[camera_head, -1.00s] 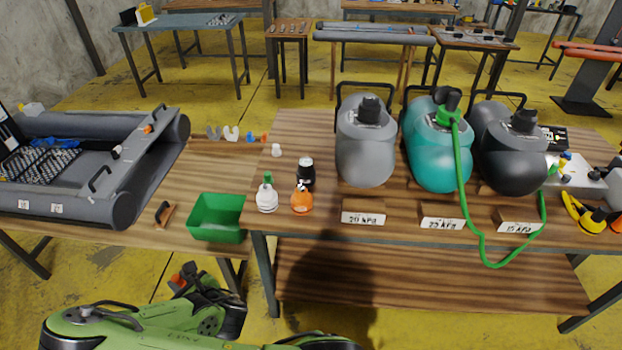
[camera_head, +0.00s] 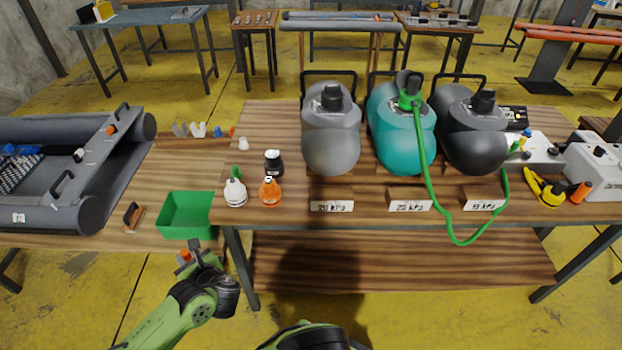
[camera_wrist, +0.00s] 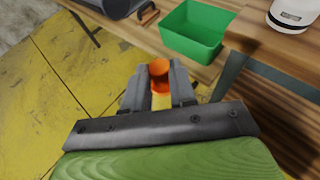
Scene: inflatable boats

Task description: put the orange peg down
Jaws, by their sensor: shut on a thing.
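My gripper (camera_wrist: 160,85) is shut on the orange peg (camera_wrist: 159,69), whose round orange end shows between the two fingers in the wrist view. In the head view my gripper (camera_head: 192,254) is in front of the table edge, just below the green bin, with a small bit of orange peg (camera_head: 184,256) showing at its fingers. The peg is held in the air above the yellow floor. Most of its length is hidden by the fingers.
An open green bin (camera_head: 187,215) stands at the table's front edge and looks empty; it also shows in the wrist view (camera_wrist: 193,34). A white bottle (camera_head: 236,192) and an orange bottle (camera_head: 270,191) stand right of it. A grey inflatable boat (camera_head: 90,214) lies left.

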